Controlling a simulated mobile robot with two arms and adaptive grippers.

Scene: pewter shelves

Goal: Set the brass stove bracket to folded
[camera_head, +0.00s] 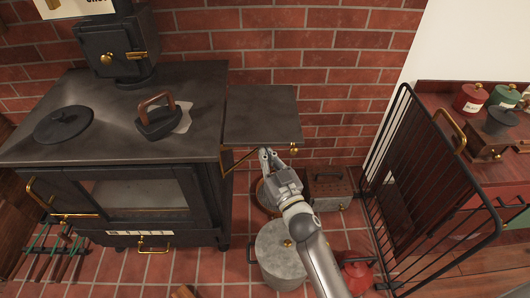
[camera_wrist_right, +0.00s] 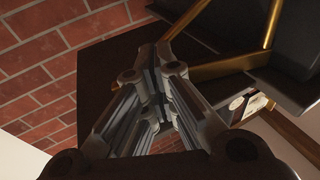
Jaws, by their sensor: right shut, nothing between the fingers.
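The brass stove bracket (camera_head: 237,160) shows as thin brass bars under the dark side shelf (camera_head: 262,115), which stands out level from the stove's right side. In the right wrist view the brass bracket (camera_wrist_right: 222,66) runs as an angled bar meeting another bar at the right. My right gripper (camera_head: 266,155) is shut and empty just under the shelf's front edge, close to the bracket. In the right wrist view its fingertips (camera_wrist_right: 163,58) overlap the end of the brass bar; I cannot tell whether they touch. The gripper hides part of the bracket. My left gripper is out of view.
The black stove (camera_head: 120,110) stands left, with a flat iron (camera_head: 158,120) and a round lid (camera_head: 63,124) on top. A grey lidded pot (camera_head: 281,255), a brown box (camera_head: 330,188) and a red can (camera_head: 357,273) stand below. A black rail gate (camera_head: 410,190) is right.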

